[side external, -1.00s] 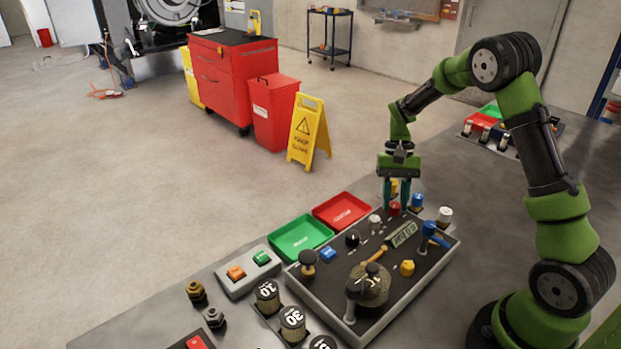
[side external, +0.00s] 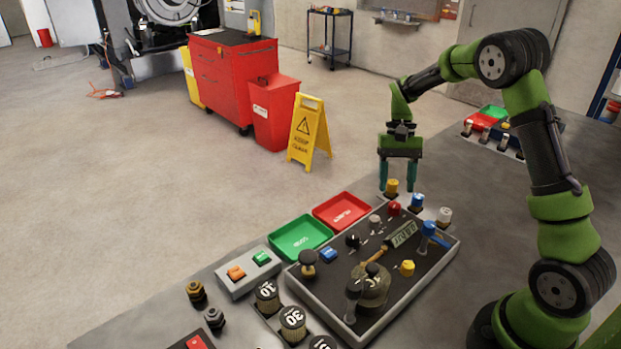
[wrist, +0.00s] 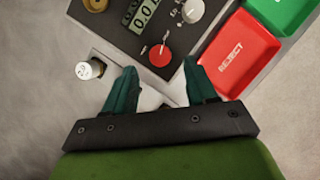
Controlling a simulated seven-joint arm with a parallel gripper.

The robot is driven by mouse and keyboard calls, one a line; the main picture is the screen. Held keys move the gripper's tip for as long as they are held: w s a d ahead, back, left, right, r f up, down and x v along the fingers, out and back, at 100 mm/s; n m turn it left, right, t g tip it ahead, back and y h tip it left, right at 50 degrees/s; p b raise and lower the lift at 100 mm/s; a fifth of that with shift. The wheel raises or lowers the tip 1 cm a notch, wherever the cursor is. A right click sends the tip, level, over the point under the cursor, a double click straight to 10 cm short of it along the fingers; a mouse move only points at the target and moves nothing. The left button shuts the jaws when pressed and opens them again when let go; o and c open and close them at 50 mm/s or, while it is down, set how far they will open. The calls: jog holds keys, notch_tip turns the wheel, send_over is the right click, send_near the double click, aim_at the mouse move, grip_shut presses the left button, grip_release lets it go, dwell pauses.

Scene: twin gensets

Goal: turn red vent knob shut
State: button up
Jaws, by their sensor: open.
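The red vent knob (side external: 394,208) stands on the dark panel near its far edge in the side external view. In the wrist view the red knob (wrist: 160,55) lies just beyond the fingertips, with small white lettering beside it on the panel. My gripper (side external: 397,189) is open and empty, pointing down above the knob, clear of it. In the wrist view my gripper (wrist: 160,70) shows its two teal fingers spread to either side, with nothing between them. The lettering is too small to read surely.
A grey knob (wrist: 192,10) and a digital display (wrist: 140,12) are close to the red knob. A red tray (side external: 341,211) and a green tray (side external: 301,238) sit left of the panel.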

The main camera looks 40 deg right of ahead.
jog(key=v, duration=1.2)
jog(key=shift+r, duration=0.25)
jog(key=s+a+r+n+t, duration=0.1)
jog(key=s+a+n+t, duration=0.1)
jog(key=s+a+t, duration=0.3)
jog(key=s+a+r+n+t+h, duration=0.1)
jog(key=s+a+t, duration=0.4)
jog(key=s+a, duration=0.7)
jog(key=shift+s+a+r+n, duration=0.2)
jog(key=shift+a+r+n, duration=0.6)
jog(key=shift+a+n, duration=0.25)
